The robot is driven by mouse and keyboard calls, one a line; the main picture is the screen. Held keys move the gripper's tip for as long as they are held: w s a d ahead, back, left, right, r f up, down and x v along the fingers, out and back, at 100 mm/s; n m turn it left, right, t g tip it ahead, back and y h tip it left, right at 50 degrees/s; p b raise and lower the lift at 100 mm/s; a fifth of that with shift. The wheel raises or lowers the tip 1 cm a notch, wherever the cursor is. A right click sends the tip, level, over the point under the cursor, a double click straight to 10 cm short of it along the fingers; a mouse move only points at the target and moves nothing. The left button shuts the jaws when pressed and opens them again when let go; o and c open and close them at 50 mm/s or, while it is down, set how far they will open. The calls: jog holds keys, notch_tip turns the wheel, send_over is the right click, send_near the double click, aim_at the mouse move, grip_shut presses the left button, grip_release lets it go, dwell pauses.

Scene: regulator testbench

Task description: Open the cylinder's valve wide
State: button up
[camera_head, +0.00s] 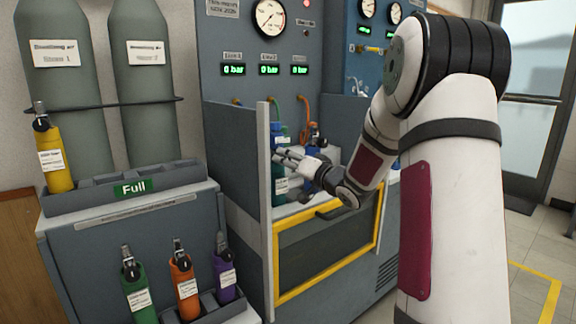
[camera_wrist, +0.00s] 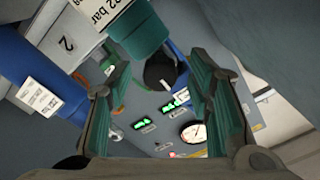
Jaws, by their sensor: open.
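A teal cylinder (camera_wrist: 137,33) with a white label ending in "bar" comes in from the top of the wrist view. A black valve knob (camera_wrist: 158,72) sits at its end, between my two spread fingers. My gripper (camera_wrist: 161,63) is open, with a gap visible on each side of the knob; I cannot tell whether either finger touches it. In the head view my gripper (camera_head: 284,156) is inside the bench bay, at the top of a teal cylinder (camera_head: 280,184), and hides its valve.
A blue cylinder (camera_wrist: 38,68) lies close to my left finger in the wrist view. The gauge panel (camera_head: 262,78) shows several 0 bar displays. A grey side wall (camera_head: 231,148) and a yellow-framed door (camera_head: 325,258) bound the bay. A rack (camera_head: 125,183) marked Full stands left.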

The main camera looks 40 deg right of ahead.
jog(key=shift+w, duration=0.25)
grip_shut()
